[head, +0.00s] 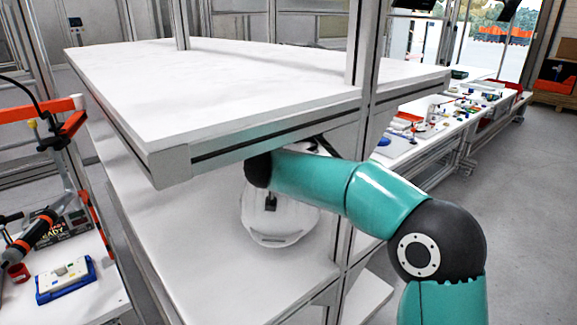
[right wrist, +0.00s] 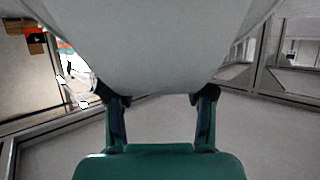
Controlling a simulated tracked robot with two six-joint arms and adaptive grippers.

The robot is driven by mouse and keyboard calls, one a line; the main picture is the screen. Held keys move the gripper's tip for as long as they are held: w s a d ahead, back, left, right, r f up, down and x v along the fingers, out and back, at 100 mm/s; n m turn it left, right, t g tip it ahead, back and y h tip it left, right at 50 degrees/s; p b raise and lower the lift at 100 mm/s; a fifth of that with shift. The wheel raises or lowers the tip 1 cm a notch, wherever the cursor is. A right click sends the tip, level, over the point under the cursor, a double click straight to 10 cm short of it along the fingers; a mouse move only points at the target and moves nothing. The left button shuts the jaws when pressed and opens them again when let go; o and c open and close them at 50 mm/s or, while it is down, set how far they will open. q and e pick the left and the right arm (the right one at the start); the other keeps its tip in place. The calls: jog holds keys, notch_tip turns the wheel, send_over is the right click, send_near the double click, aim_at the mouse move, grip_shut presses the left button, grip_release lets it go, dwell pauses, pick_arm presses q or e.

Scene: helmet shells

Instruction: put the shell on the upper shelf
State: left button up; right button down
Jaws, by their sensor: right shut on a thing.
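The white helmet shell (head: 280,228) is at the lower shelf (head: 185,230), below the front edge of the upper shelf (head: 230,85). Whether it rests on the lower board or hangs just above it, I cannot tell. In the right wrist view the shell (right wrist: 160,45) fills the top as a pale rounded surface. My right gripper (right wrist: 160,100) has its two fingers at the shell's lower edge and is shut on it. In the head view my right arm reaches in under the upper shelf, and hides part of the shell.
The upper shelf's top is bare and clear. Metal uprights (head: 362,75) stand at its right and back. A side bench with a blue-and-white case (head: 65,279) and tools is at the left. A long bench (head: 450,110) with small parts runs at the back right.

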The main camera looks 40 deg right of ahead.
jog(key=shift+w+d+r, duration=0.1)
jog(key=shift+d, duration=1.4)
jog(key=shift+f+b, duration=0.65)
jog(key=shift+f, duration=1.2)
jog(key=shift+c, duration=2)
grip_release()
jog(key=v, duration=1.2)
jog(key=shift+a, duration=0.1)
